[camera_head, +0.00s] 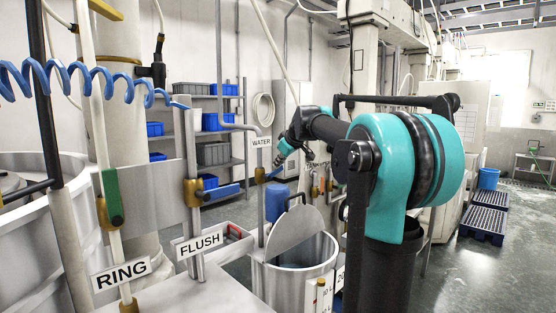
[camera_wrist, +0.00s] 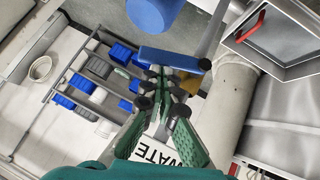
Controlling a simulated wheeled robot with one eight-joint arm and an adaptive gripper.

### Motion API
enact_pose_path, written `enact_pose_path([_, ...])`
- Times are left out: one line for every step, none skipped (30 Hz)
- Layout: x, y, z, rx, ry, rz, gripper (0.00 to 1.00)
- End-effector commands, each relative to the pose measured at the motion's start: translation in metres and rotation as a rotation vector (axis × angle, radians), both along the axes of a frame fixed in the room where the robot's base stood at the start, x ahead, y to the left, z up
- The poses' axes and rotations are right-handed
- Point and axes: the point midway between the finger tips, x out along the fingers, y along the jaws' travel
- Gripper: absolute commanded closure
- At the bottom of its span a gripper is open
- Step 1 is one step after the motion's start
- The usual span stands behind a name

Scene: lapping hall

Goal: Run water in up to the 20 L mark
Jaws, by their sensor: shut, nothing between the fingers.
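The WATER sign (camera_head: 260,142) hangs on a pipe in the head view. Below it is a brass valve (camera_head: 260,175) with a blue lever (camera_head: 273,172). In the wrist view the blue lever (camera_wrist: 168,57) lies crosswise to its pipe, beside the brass body (camera_wrist: 190,86). My gripper (camera_wrist: 165,82) is shut and empty, its fingertips close to the lever; I cannot tell whether they touch it. The grey tank (camera_head: 292,284) stands below with a half-round lid plate (camera_head: 293,230). A tag reading 20 (camera_head: 340,279) is at its right, partly hidden by my arm. The water level is unclear.
A blue rounded container (camera_head: 276,203) stands behind the tank. Blue bins (camera_head: 220,121) fill the shelves. Open floor lies at right, beside dark pallets (camera_head: 484,224).

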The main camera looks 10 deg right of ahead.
Motion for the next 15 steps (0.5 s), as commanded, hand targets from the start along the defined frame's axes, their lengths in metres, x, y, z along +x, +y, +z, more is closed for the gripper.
enact_pose_path([0.0001,-0.0001,-0.0001,0.000,0.000,0.000,1.00])
enact_pose_path([0.0000,0.0000,-0.0001,0.000,0.000,0.000,1.00])
enact_pose_path([0.0000,-0.0001,-0.0001,0.000,0.000,0.000,1.00])
enact_pose_path([0.0000,0.0000,0.0000,0.000,0.000,0.000,1.00])
enact_pose_path([0.0001,-0.0001,0.0000,0.000,0.000,0.000,1.00])
enact_pose_path([0.0000,-0.0001,0.0001,0.000,0.000,0.000,1.00])
enact_pose_path([0.0001,-0.0001,0.0000,0.001,0.001,0.000,1.00])
enact_pose_path([0.0002,-0.0004,-0.0001,0.003,0.002,-0.001,1.00])
enact_pose_path([0.0010,-0.0014,-0.0006,0.011,0.009,-0.002,1.00])
enact_pose_path([0.0017,-0.0021,-0.0013,0.024,0.018,-0.002,1.00])
enact_pose_path([0.0028,-0.0035,-0.0024,0.039,0.030,-0.003,1.00])
enact_pose_path([0.0042,-0.0057,-0.0037,0.066,0.049,-0.005,1.00])
enact_pose_path([0.0050,-0.0073,-0.0048,0.087,0.064,-0.005,1.00])
enact_pose_path([0.0057,-0.0081,-0.0061,0.110,0.081,-0.004,1.00])
enact_pose_path([0.0069,-0.0096,-0.0076,0.138,0.100,-0.004,1.00])
